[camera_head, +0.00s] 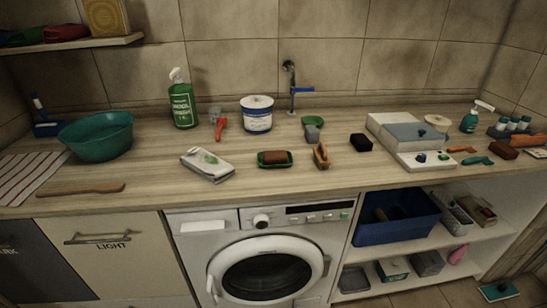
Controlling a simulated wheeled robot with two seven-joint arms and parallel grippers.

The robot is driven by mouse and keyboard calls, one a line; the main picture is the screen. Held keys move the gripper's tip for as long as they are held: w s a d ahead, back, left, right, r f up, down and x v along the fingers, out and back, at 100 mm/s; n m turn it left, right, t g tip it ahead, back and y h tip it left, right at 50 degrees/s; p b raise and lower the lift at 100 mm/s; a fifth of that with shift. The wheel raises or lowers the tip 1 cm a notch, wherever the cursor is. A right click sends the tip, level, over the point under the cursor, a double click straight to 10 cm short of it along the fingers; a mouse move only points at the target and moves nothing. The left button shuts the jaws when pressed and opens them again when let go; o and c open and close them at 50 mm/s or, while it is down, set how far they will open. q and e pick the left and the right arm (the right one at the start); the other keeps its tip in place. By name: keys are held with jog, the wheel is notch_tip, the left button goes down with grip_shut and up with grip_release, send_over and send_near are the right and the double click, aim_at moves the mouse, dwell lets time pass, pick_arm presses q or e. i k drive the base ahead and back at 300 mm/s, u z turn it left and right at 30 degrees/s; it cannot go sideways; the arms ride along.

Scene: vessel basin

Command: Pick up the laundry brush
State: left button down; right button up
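A small tan wooden brush with a dark side (321,156), which looks like the laundry brush, rests on the wooden counter (240,192), right of the middle near the front edge. It appears to stand on a narrow side, slightly tilted; its bristles are too small to make out clearly. Neither of my grippers shows in the head view.
Left of the brush is a green dish with a brown block (275,158); right is a black block (361,143). A green-handled scoop (313,128) lies behind. Also on the counter are a white packet (207,164), teal basin (96,136) and spray bottle (183,103).

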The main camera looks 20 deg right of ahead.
aim_at(323, 159)
jog(key=u, duration=1.3)
jog(key=k, duration=0.35)
jog(key=z, duration=0.95)
